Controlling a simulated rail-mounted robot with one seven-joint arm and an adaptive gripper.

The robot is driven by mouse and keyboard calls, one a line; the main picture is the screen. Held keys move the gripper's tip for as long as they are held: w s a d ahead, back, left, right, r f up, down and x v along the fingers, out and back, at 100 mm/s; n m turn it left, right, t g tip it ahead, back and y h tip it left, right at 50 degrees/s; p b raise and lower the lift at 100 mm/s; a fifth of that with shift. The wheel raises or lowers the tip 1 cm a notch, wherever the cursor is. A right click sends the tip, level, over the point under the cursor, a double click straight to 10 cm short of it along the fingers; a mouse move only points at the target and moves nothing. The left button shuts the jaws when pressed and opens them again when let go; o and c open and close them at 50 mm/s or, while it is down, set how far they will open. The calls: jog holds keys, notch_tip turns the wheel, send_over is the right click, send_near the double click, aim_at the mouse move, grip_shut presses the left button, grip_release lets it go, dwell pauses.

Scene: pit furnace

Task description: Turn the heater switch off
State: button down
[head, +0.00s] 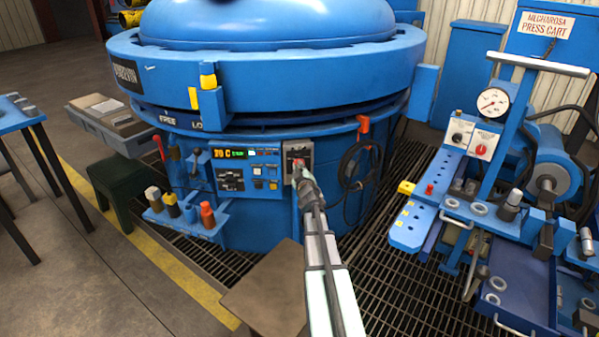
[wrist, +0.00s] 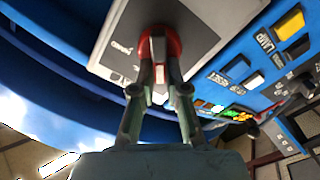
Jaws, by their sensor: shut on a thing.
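The heater switch is a round red knob (wrist: 172,40) with a pale grip bar across it, on a grey plate (wrist: 112,62) in the wrist view. In the head view the plate (head: 291,151) is at the right end of the furnace's control panel. My gripper (wrist: 160,72) has its two fingertips closed on the knob's grip bar, one on each side. In the head view my gripper (head: 300,174) reaches the plate from below and covers most of the knob. The lettering on the plate is too small to read surely.
The blue control panel (head: 262,192) with lit display, buttons and small switches is left of the plate. A black hose (head: 352,172) hangs to the right. The press cart (head: 412,222) stands further right. A shelf of colored-handled tools (head: 188,226) juts out at lower left.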

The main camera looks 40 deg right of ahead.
jog(key=shift+w+a+f+n+b, duration=0.1)
jog(key=shift+n+b, duration=0.2)
jog(key=shift+n, duration=0.3)
jog(key=shift+f+n+b, duration=0.1)
jog(key=shift+n+b, duration=0.2)
jog(key=shift+n, duration=0.3)
jog(key=shift+r, duration=0.1)
jog(key=c, duration=1.2)
grip_release()
jog(key=v, duration=1.2)
